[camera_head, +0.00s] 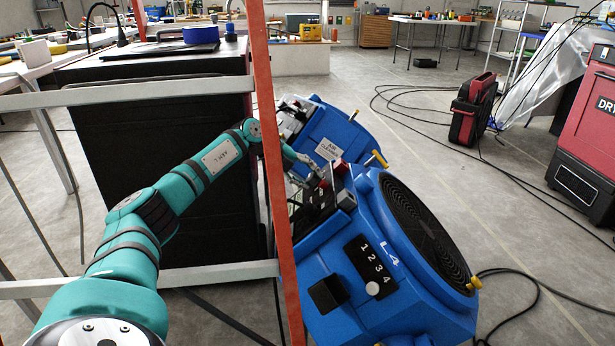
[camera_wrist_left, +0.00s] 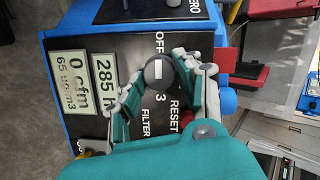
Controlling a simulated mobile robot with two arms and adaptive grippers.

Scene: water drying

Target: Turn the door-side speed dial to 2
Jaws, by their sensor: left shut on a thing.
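My left arm reaches past a red-orange post (camera_head: 268,150) to the top panel of a blue machine in the head view. In the left wrist view a dark round dial (camera_wrist_left: 157,73) with a white mark sits on a black panel (camera_wrist_left: 107,135). "OFF", "3", "RESET" and "FILTER" are printed around it. My left gripper (camera_wrist_left: 158,80) has its fingers on either side of the dial and is shut on it. The gripper also shows, small and partly hidden, in the head view (camera_head: 317,172). The number 2 cannot be made out. My right gripper is not in view.
A blue blower marked L4 (camera_head: 395,310), with its own 1-to-4 scale, stands in front. An "AIR CLEANER" label (camera_head: 328,148) is on blue casing behind. Grey rails (camera_head: 130,93) cross near my arm. A red case (camera_head: 473,105) and cables lie on the floor at right.

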